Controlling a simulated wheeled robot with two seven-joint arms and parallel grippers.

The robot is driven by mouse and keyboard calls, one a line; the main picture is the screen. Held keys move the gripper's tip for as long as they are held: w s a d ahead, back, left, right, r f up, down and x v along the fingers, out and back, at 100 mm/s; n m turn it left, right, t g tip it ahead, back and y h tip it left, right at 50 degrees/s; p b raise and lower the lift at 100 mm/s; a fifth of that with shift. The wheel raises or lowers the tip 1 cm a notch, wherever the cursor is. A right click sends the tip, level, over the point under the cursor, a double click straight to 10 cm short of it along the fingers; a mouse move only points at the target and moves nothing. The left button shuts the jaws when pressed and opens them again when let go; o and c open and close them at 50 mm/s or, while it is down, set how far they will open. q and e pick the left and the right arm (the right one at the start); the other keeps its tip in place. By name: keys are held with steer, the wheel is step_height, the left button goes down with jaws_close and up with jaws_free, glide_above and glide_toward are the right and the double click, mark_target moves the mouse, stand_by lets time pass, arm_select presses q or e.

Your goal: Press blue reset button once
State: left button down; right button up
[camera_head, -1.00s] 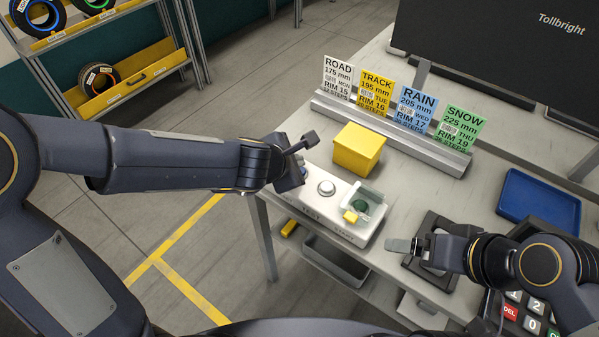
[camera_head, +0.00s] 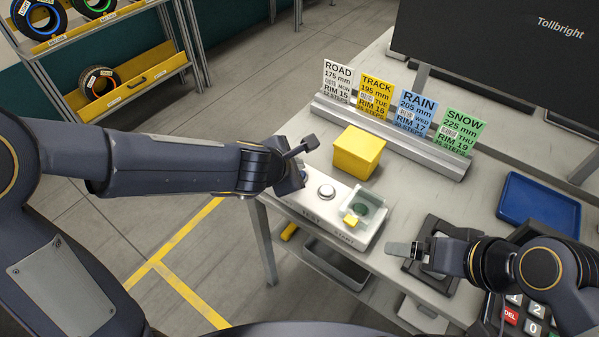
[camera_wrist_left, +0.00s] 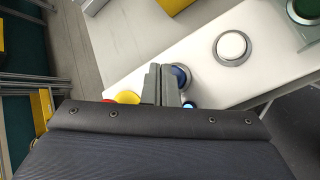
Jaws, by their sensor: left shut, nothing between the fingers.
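The white button box (camera_head: 313,208) stands at the table's left edge. My left gripper (camera_head: 296,174) is at its left end, fingers shut and empty. In the left wrist view the shut fingers (camera_wrist_left: 162,84) are right beside the blue button (camera_wrist_left: 180,77) and partly hide it; I cannot tell if they touch it. A white button (camera_head: 326,190) is to the right and also shows in the left wrist view (camera_wrist_left: 232,46). A green button (camera_head: 361,208) sits in a clear guard. My right gripper (camera_head: 402,249) is over a dark plate; its opening is unclear.
A red and yellow part (camera_wrist_left: 127,97) shows left of the fingers. A yellow box (camera_head: 358,151) stands behind the button box. Cards stand in a rail (camera_head: 390,136). A blue tray (camera_head: 539,204) and a keypad (camera_head: 524,312) are at the right.

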arm_select(q)
steer(key=shift+f, duration=0.1)
stand_by(0.7)
steer(key=shift+f+b, duration=0.35)
steer(key=shift+f+b, duration=0.4)
steer(key=shift+f, duration=0.05)
stand_by(0.6)
steer(key=shift+r, duration=0.15)
steer(key=shift+r+p, duration=0.75)
steer(key=shift+p, duration=0.2)
step_height(320, 180, up, 5)
steer(key=p, duration=0.5)
